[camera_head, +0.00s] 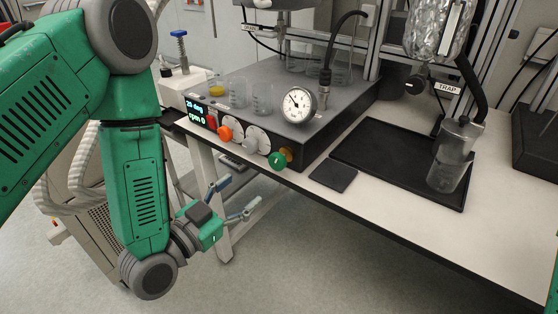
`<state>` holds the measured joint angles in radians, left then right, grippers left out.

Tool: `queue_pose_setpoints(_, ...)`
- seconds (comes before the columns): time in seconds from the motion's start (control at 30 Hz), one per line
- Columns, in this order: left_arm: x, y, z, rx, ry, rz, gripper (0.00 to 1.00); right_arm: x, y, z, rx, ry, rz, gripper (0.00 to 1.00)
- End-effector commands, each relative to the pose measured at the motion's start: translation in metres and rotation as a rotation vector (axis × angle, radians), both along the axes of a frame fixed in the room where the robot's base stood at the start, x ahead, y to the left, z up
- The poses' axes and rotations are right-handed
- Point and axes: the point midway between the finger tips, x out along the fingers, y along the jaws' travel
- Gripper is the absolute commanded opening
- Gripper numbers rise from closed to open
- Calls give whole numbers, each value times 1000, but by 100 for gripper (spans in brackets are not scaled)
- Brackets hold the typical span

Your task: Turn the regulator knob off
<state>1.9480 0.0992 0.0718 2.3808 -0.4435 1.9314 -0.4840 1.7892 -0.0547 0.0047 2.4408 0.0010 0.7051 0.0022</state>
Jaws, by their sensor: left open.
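A black reactor block (328,120) on the bench has a sloped front panel with several knobs. An orange knob (225,133) and a grey knob (250,145) sit on pale round dials. A green knob (277,161) sits at the panel's right end, beside a brass-coloured fitting (287,152). I cannot tell by a label which is the regulator knob. A round pressure gauge (298,105) stands above the green knob. My left gripper (243,193) is open and empty, below and left of the green knob, apart from it, in front of the bench edge. My right gripper is out of view.
A lit display (196,113) is at the panel's left end. Glass beakers (262,97) stand on the block. A small black pad (334,176) and a black tray (378,182) with a clear vessel (452,158) lie to the right. The floor before the bench is free.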

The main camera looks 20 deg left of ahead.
Motion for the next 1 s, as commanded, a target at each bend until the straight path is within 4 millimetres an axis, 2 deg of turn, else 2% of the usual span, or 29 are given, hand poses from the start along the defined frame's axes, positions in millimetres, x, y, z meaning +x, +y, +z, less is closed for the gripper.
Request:
queue_pose_setpoints(0.4, 80, -29, 0, -1, -1, 0, 58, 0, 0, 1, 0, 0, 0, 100)
queue_pose_setpoints(0.53, 100, -36, 0, -1, 1, 0, 58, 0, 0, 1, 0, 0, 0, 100)
queue_pose_setpoints(0.73, 118, -43, 0, -1, 4, 1, 58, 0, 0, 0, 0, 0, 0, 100)
queue_pose_setpoints(1.0, 121, -44, -1, 0, 5, 1, 58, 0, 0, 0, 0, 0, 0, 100)
